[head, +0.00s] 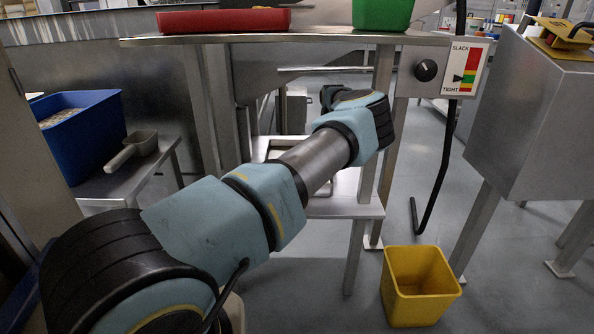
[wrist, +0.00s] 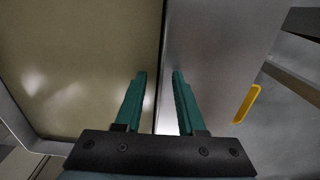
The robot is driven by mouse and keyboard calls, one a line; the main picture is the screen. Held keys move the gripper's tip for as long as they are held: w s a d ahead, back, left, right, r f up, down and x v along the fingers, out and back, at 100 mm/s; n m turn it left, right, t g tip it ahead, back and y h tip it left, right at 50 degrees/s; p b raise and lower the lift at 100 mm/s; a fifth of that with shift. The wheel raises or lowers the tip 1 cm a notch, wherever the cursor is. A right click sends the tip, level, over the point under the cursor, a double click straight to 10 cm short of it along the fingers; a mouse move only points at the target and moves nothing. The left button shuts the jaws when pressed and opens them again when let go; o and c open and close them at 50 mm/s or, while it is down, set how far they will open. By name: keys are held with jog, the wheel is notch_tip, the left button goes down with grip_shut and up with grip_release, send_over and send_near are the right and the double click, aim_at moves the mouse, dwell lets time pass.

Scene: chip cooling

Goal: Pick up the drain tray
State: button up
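The drain tray (head: 347,183) is a pale metal tray on the low shelf under the steel bench, partly hidden behind my arm in the head view. In the wrist view, a broad shallow tray (wrist: 75,70) with a dull beige, shiny inside fills the left side. Its thin straight edge runs up between the fingers of my gripper (wrist: 158,75). The two green fingers stand apart, one on each side of that edge. Whether either finger touches it, I cannot tell. My gripper itself is hidden in the head view.
A yellow bin (head: 420,288) stands on the floor at right, near a hanging black hose (head: 440,165). A red tray (head: 222,21) and green bin (head: 382,14) sit on the bench. A blue tub (head: 85,135) and scoop (head: 132,151) are at left.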

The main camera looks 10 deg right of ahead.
grip_shut()
jog(key=shift+r, duration=0.1)
dwell(1.3)
